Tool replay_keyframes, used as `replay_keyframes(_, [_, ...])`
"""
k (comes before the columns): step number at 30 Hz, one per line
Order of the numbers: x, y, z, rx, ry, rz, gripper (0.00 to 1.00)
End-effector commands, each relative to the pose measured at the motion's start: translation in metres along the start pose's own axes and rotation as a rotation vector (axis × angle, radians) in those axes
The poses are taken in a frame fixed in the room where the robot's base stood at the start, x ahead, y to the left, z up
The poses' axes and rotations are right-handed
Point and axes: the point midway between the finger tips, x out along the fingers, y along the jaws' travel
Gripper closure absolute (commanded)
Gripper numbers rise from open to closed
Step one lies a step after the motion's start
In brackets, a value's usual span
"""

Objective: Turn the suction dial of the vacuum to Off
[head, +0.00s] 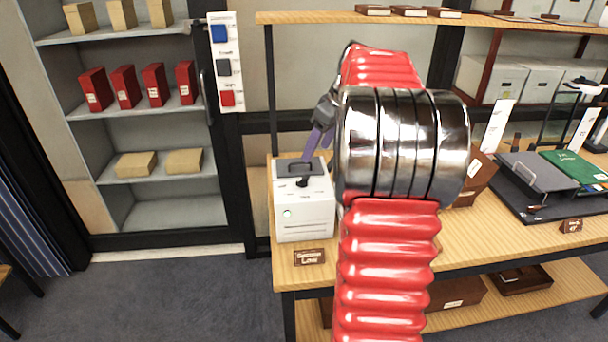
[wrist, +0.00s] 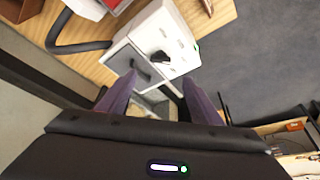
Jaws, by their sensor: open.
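The vacuum (head: 305,222) is a white box with a grey top part, standing on the left end of the wooden table. Its dark suction dial (head: 303,182) sits on the upper face, with small marks around it too small to read. The wrist view also shows the white body (wrist: 165,28) and the dial (wrist: 160,58). My gripper (head: 309,157) has purple fingers and is above the back of the vacuum, apart from the dial. In the wrist view my gripper (wrist: 158,77) is open and empty, with the dial beyond the fingertips. I cannot tell the dial's setting.
A dark hose (wrist: 80,46) runs from the vacuum. A wooden label block (head: 309,257) lies in front of it. A sign with coloured squares (head: 224,62) hangs behind. Trays and a green folder (head: 575,168) lie at the right. Shelves with red boxes (head: 124,87) stand left.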

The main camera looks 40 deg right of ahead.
Motion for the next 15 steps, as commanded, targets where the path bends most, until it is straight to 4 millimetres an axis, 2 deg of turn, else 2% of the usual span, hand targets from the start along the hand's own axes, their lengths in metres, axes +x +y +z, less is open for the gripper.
replay_keyframes(15, [0.08,-0.001,0.0,-0.001,-0.002,-0.003,0.41])
